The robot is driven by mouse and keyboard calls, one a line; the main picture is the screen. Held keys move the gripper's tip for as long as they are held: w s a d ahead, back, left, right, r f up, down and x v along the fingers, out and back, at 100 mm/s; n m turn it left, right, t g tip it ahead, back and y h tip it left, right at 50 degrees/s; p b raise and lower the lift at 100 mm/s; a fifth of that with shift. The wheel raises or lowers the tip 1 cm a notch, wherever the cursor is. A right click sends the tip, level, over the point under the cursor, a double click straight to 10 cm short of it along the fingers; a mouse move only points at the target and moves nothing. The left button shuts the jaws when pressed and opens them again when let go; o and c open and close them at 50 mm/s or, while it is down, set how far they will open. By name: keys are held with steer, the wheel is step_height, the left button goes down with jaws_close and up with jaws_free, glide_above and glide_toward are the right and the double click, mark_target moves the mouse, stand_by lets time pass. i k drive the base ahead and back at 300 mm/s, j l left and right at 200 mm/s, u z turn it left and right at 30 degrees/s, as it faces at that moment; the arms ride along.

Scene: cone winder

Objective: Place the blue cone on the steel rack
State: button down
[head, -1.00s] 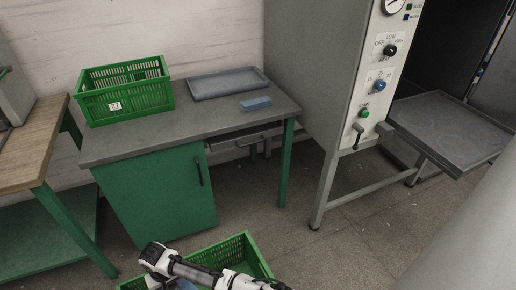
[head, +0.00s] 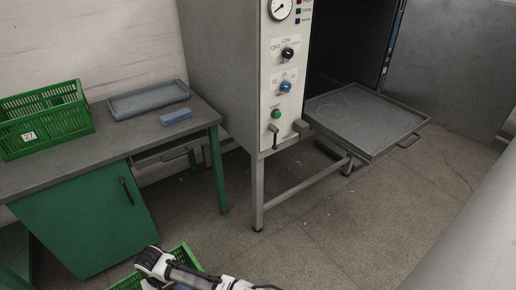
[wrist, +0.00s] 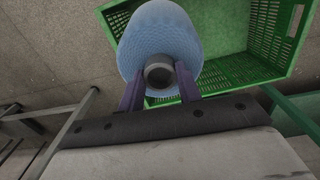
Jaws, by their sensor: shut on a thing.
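The blue cone (wrist: 158,35), a wound package with a dark hollow core end, is between the two fingers of my gripper (wrist: 159,80) in the wrist view. The fingers are shut on it at its core end. In the head view only part of my arm shows at the bottom, and the cone cannot be made out. The steel rack seems to be the grey pull-out shelf (head: 366,122) with faint ring marks, out in front of the machine's open chamber at the right. It is bare and far from my gripper.
A green crate (wrist: 232,68) lies below the cone; it also shows in the head view (head: 187,258). A workbench (head: 160,140) at left holds another green crate (head: 45,122), a grey tray (head: 150,99) and a blue block (head: 175,117). Floor before the shelf is clear.

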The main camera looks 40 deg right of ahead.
mark_target(369, 115)
steer(key=l+z, duration=0.3)
steer(key=l, duration=0.3)
steer(key=l+z, duration=0.3)
steer(key=l, duration=0.35)
steer(key=l+z, duration=0.3)
steer(key=l, duration=0.3)
steer(key=i+l+z, duration=0.1)
steer(key=l+z, duration=0.2)
steer(key=l, duration=0.3)
